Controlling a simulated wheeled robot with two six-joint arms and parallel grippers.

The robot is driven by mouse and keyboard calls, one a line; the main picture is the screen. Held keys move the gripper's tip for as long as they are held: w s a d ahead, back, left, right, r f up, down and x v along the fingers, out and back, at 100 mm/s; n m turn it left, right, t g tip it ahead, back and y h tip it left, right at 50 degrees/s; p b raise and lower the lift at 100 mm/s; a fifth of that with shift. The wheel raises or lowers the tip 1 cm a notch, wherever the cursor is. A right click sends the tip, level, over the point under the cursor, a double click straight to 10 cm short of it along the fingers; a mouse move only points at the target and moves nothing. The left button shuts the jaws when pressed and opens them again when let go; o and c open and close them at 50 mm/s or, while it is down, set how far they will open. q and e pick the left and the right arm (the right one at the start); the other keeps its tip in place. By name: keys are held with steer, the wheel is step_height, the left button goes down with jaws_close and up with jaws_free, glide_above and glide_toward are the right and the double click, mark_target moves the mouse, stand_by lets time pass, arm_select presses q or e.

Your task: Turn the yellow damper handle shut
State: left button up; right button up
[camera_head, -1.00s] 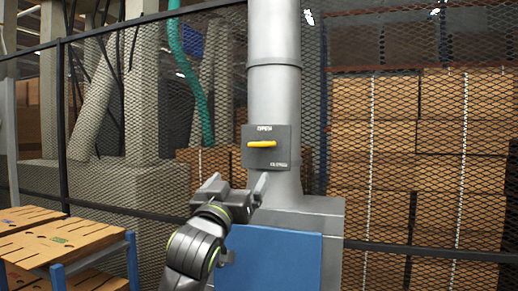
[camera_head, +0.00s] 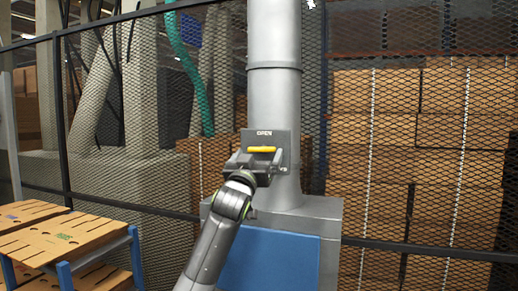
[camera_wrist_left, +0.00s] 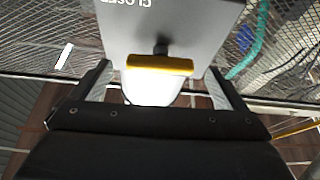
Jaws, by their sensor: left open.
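The yellow damper handle (camera_head: 261,149) lies horizontal on a grey plate (camera_head: 284,137) fixed to the vertical duct. The plate's upper label reads OPEN; my gripper hides its lower part in the head view. My left gripper (camera_head: 256,160) is open just below and in front of the handle, with one finger to each side. The wrist view also shows the open left gripper (camera_wrist_left: 160,85). My right gripper is not in view.
The silver duct (camera_head: 273,100) rises from a grey cabinet with a blue front panel (camera_head: 270,272). A mesh fence (camera_head: 415,150) stands behind it, with stacked boxes beyond. A blue-legged rack with cardboard sheets (camera_head: 60,235) is at the lower left.

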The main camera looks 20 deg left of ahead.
arm_select(q)
steer(key=shift+x, duration=0.75)
steer(key=c, duration=1)
steer(key=shift+m+p, duration=0.4)
steer(key=o, duration=1)
